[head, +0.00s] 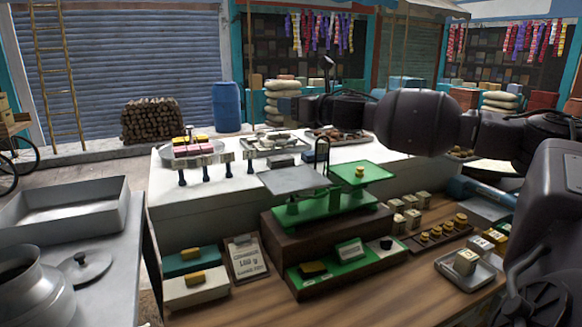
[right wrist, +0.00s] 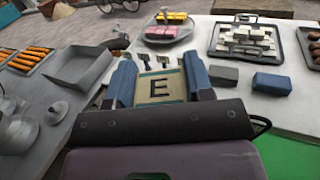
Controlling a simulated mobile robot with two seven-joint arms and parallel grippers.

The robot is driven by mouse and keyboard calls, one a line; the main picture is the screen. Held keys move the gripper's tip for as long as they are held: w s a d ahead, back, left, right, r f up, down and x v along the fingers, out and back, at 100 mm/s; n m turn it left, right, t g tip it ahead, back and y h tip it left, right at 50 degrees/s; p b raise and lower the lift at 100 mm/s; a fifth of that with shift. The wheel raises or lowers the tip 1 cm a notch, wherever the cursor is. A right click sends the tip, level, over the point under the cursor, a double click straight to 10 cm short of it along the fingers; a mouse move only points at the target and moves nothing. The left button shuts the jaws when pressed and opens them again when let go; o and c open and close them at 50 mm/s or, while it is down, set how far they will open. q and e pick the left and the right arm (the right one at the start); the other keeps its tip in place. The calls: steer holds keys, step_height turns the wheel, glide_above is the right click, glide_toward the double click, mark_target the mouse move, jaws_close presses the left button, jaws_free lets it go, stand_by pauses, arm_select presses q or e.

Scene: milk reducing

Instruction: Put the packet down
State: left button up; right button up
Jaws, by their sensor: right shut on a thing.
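The packet (right wrist: 160,88) is tan with a dark letter E and shows in the right wrist view. It sits between the two blue-grey fingers of my right gripper (right wrist: 160,80), which is shut on it. What lies directly under it is hidden by the gripper. In the head view my right arm reaches in from the right above the counter; its fingertips and the packet cannot be made out there. The green balance (head: 305,207) has a grey pan (head: 293,181) on the left, bare, and a green pan (head: 375,174) with a small brass weight. My left gripper is not in view.
Small blocks (head: 411,218) and brass weights (head: 443,230) stand right of the balance. A metal tray (head: 484,281) holds a pale block. A sign card (head: 246,258) and boxes (head: 196,290) stand front left.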

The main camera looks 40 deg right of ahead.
step_height(320, 180, down, 11)
steer(key=shift+f, duration=0.1)
step_height(320, 180, down, 3)
steer(key=shift+f+b, duration=0.1)
steer(key=shift+b, duration=0.2)
stand_by(0.4)
